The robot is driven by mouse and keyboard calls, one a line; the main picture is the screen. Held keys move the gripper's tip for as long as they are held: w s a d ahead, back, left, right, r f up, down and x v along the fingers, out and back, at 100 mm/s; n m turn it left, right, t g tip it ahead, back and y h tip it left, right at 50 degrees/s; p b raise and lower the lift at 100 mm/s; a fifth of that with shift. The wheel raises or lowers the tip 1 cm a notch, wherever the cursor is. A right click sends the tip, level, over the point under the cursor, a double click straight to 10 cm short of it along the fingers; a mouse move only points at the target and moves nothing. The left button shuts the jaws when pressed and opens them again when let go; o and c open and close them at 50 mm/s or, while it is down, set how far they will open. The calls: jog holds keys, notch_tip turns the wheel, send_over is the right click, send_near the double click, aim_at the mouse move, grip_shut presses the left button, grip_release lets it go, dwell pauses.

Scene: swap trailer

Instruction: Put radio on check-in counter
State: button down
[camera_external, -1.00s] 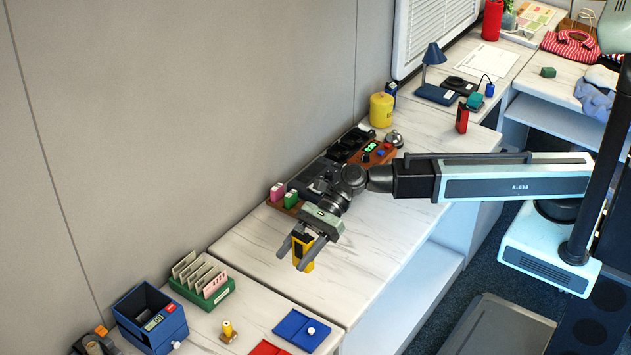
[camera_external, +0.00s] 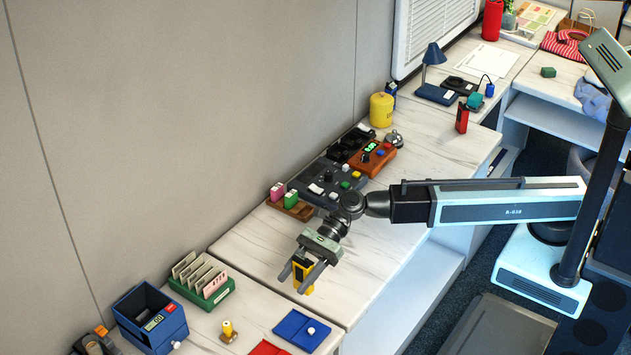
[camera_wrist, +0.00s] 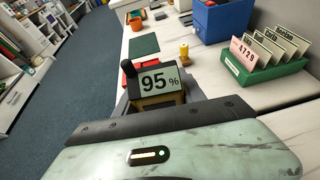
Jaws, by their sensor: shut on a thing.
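A yellow and black device (camera_external: 302,274) that looks like the radio is held between the fingers of my gripper (camera_external: 297,283). In the wrist view the radio (camera_wrist: 160,84) shows a pale screen reading 95 %, a yellow lower part and a black stub at its left. My gripper is shut on it. The white marble-patterned counter (camera_external: 370,268) lies below, and the radio appears over its near left end. I cannot tell whether the radio touches the top.
A dark control panel (camera_external: 335,185) and a wooden tray with pink and green blocks (camera_external: 290,207) are behind my gripper. A green card rack (camera_external: 203,288), a blue box (camera_external: 150,318) and a blue pad (camera_external: 301,330) stand left and front. Bare counter lies right of the radio.

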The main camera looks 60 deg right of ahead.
jog(key=shift+f, duration=0.5)
jog(key=w+a+f+b, duration=0.1)
jog(key=w+a, duration=0.2)
jog(key=a, duration=0.1)
jog(key=w+a+f+b, duration=0.2)
jog(key=w+a, duration=0.1)
jog(key=w, duration=0.1)
jog(key=w+a+f+b, duration=0.1)
jog(key=w+a+f, duration=0.1)
jog(key=w+a, duration=0.2)
jog(key=shift+a+b, duration=0.35)
jog(key=shift+b, duration=0.05)
jog(key=shift+r, duration=0.2)
jog(key=shift+f, duration=0.25)
jog(key=c, duration=0.7)
grip_release()
jog(key=shift+r, duration=0.1)
